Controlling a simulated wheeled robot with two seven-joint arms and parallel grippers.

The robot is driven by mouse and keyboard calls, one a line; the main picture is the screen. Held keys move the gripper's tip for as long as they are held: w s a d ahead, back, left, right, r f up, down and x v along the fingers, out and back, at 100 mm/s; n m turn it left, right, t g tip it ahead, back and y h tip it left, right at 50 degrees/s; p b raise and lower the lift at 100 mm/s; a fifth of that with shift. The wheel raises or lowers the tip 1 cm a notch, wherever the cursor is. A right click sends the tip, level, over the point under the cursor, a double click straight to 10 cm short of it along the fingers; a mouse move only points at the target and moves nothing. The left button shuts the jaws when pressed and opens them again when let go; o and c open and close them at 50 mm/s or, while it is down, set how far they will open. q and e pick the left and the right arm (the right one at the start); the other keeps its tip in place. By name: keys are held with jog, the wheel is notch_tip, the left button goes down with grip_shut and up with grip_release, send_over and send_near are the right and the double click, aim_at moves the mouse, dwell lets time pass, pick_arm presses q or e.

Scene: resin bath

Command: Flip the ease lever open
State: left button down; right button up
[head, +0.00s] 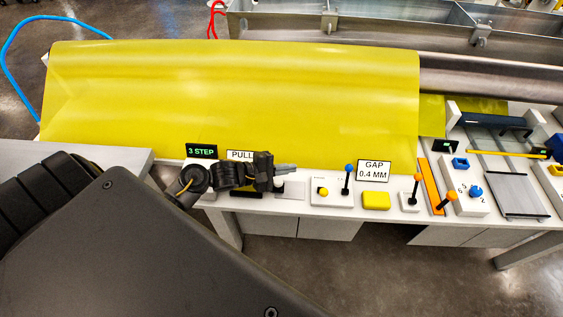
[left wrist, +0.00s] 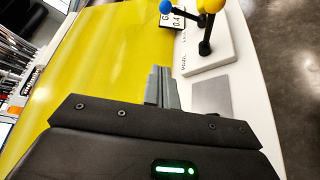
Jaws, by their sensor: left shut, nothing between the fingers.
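My left gripper (head: 287,170) reaches in over the front ledge, left of a white plate (head: 341,199). Its fingers are shut and empty, and they also show in the left wrist view (left wrist: 162,86). On the plate stand a lever with a blue ball (head: 348,168) on a black stem and a yellow ball (head: 323,191). In the left wrist view the yellow ball (left wrist: 210,4) tops a black stem, with the blue ball (left wrist: 166,7) left of it. The fingers are apart from both. The plate's lettering is too small to read, so I cannot tell which lever is ease.
A yellow sheet (head: 230,100) hangs behind the ledge. A GAP 0.4 MM sign (head: 374,170) stands right of the plate. Farther right are a yellow block (head: 376,201) and an orange-balled lever (head: 416,177). A grey pad (head: 291,190) lies below the fingers.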

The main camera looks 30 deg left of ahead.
pick_arm(q)
jog(key=shift+v, duration=0.95)
